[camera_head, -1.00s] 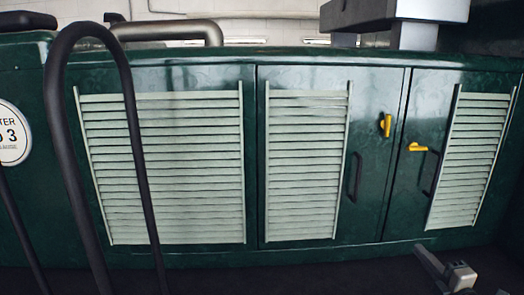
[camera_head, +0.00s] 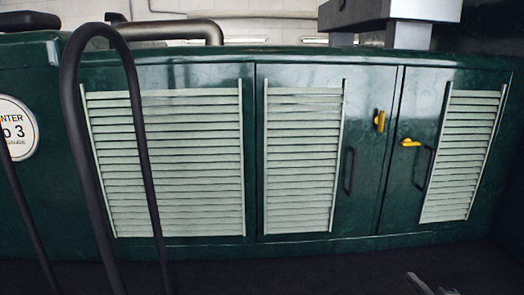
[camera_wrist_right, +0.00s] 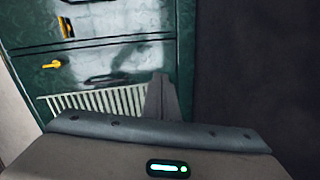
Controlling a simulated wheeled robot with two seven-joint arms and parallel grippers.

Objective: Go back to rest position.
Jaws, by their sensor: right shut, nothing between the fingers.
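My right gripper (camera_head: 432,286) shows only as a small grey tip at the bottom edge of the head view, low in front of the green cabinet. In the right wrist view its fingers (camera_wrist_right: 161,98) stand together, shut and empty, apart from the cabinet. My left gripper is not in view.
The dark green cabinet (camera_head: 365,85) has pale louvred panels (camera_head: 300,160), an upright yellow handle (camera_head: 379,121) and a level yellow handle (camera_head: 410,142). A black curved rail (camera_head: 72,120) stands in front at left. Dark floor (camera_head: 300,270) lies clear before the cabinet.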

